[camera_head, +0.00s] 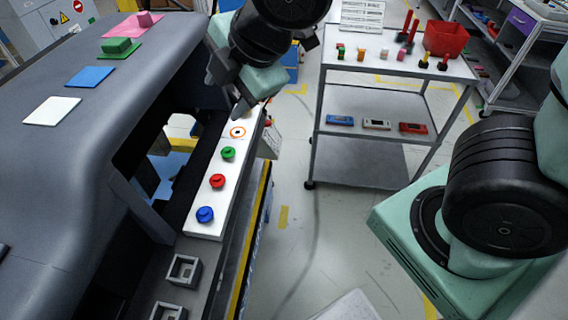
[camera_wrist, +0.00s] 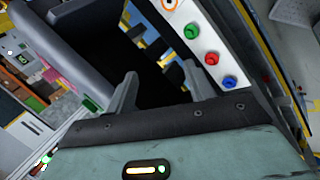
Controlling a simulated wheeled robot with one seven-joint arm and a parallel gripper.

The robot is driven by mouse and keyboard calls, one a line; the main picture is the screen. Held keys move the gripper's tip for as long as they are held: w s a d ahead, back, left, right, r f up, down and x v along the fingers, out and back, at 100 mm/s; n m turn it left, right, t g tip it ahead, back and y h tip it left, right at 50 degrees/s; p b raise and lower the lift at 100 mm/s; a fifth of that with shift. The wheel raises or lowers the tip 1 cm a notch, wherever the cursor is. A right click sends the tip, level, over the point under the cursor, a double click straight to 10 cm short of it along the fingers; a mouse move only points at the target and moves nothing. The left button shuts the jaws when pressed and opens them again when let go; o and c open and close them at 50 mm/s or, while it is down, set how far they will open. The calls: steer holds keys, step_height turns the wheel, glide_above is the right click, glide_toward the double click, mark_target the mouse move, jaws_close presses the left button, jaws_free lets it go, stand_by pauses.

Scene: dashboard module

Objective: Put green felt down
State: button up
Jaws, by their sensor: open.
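A flat green felt (camera_head: 104,54) lies on top of the grey dashboard (camera_head: 60,180), between the pink felt (camera_head: 112,28) and the blue felt (camera_head: 90,76). A green block (camera_head: 116,45) sits on the green felt. My gripper (camera_head: 228,95) is to the right of the felts, over the far end of the white button panel (camera_head: 205,222). Its fingers are apart and empty, also in the wrist view (camera_wrist: 160,76). A small green thing (camera_wrist: 90,104) shows beside the left finger in the wrist view; I cannot tell what it is.
The panel has green, red and blue buttons. A metal cart (camera_head: 350,158) with a red bin (camera_head: 446,40) stands to the right, across open floor.

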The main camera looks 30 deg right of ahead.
steer(key=s+f+m+g+h, duration=0.1)
steer(key=s+f+m+g, duration=0.1)
steer(key=s+m, duration=0.5)
steer(key=s+d+f+m+g+h, duration=0.1)
steer(key=s+f+m+g, duration=0.2)
steer(key=s+m, duration=0.3)
steer(key=shift+s+m+g+h, duration=0.35)
steer(key=shift+s+g, duration=0.25)
steer(key=shift+s, duration=0.6)
